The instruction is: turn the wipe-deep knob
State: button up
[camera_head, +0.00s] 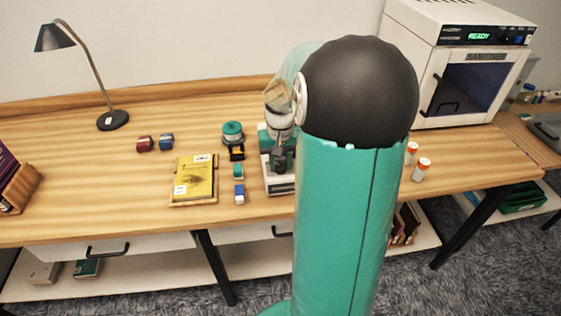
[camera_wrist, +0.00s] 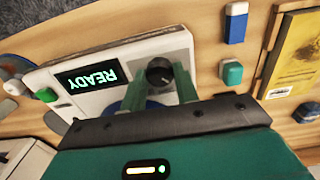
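The dark round knob (camera_wrist: 158,70) shows in the wrist view on the white panel of a small machine (camera_wrist: 110,97). The panel also carries a screen reading READY (camera_wrist: 91,76) and a green button (camera_wrist: 46,95). My gripper (camera_wrist: 160,78) has its two green fingers apart, reaching toward the knob with one on each side of it. I cannot tell whether they touch it. In the head view the machine (camera_head: 281,188) stands on the table, partly hidden by my arm, and its knob cannot be made out.
A yellow book (camera_head: 195,180), a blue-and-white block (camera_head: 239,194) and a green block (camera_head: 238,171) lie left of the machine. A green-topped round item (camera_head: 232,133) stands behind them. Orange-capped bottles (camera_head: 420,170) and a white sanitiser cabinet (camera_head: 465,90) are at right. A lamp (camera_head: 112,120) stands far left.

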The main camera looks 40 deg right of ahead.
aim_at(280, 165)
jog(key=shift+m, duration=0.4)
jog(key=m, duration=0.3)
jog(key=shift+m, duration=2.5)
jog(key=o, duration=1)
notch_tip(280, 165, up, 14)
jog(key=shift+f, duration=0.1)
